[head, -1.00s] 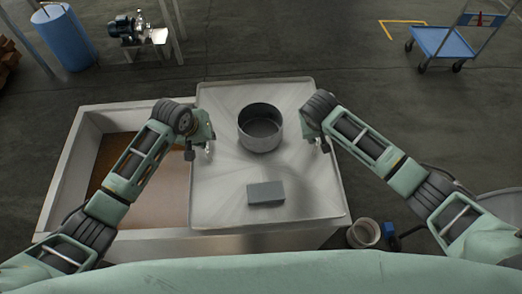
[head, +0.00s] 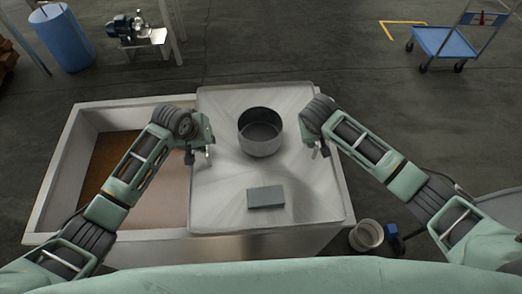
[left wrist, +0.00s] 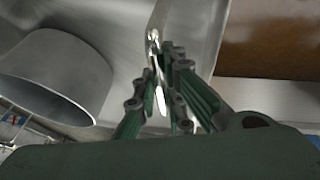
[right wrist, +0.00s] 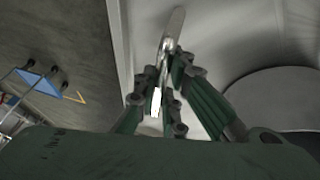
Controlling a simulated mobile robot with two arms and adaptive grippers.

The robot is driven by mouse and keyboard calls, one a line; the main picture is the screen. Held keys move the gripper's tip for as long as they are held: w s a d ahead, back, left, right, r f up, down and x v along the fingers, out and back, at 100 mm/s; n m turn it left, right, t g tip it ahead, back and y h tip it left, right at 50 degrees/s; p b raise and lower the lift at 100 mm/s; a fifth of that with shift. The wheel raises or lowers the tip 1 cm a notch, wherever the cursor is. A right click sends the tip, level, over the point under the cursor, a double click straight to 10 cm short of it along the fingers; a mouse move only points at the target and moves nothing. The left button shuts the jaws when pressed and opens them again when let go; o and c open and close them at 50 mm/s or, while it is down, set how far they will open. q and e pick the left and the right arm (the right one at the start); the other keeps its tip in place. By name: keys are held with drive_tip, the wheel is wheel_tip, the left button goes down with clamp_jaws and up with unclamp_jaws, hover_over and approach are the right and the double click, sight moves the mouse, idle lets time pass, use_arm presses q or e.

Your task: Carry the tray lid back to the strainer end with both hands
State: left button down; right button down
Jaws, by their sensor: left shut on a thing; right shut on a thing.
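The tray lid (head: 225,205) is a broad pale metal plate with a raised rim, over the right part of the tank (head: 55,190). My left gripper (head: 206,152) is shut on a small metal handle at the lid's left side; the handle (left wrist: 153,42) shows between the fingers in the left wrist view. My right gripper (head: 317,150) is shut on the opposite handle (right wrist: 168,45), seen in the right wrist view. I cannot tell whether the lid touches the tank's rim. I cannot pick out a strainer.
A round metal pot (head: 261,135) and a grey block (head: 265,197) stand on the lid. The tank's left part is open, with brown contents (head: 115,175). A bucket (head: 366,236) stands on the floor to the right. A blue barrel (head: 65,40), a pump (head: 128,25) and a blue cart (head: 443,42) are farther back.

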use_arm(q)
drive_tip(key=shift+d+f, duration=0.1)
drive_tip(key=shift+f, duration=0.25)
use_arm(e)
drive_tip(key=shift+w+f, duration=0.15)
drive_tip(key=shift+f, duration=0.05)
use_arm(q)
drive_tip(key=c, duration=1.8)
unclamp_jaws()
drive_tip(key=shift+s+r, duration=0.15)
drive_tip(key=shift+r, duration=0.05)
drive_tip(key=shift+c, duration=0.2)
use_arm(e)
drive_tip(key=c, duration=1.8)
unclamp_jaws()
drive_tip(key=shift+s+r, duration=0.1)
drive_tip(key=shift+s, duration=0.1)
drive_tip(key=shift+c, duration=0.2)
drive_tip(key=shift+s+a+r, duration=0.1)
drive_tip(key=shift+r, duration=0.1)
use_arm(q)
drive_tip(key=v, duration=1.2)
use_arm(e)
drive_tip(key=v, duration=1.1)
drive_tip(key=shift+r, duration=0.2)
drive_tip(key=shift+s, duration=0.1)
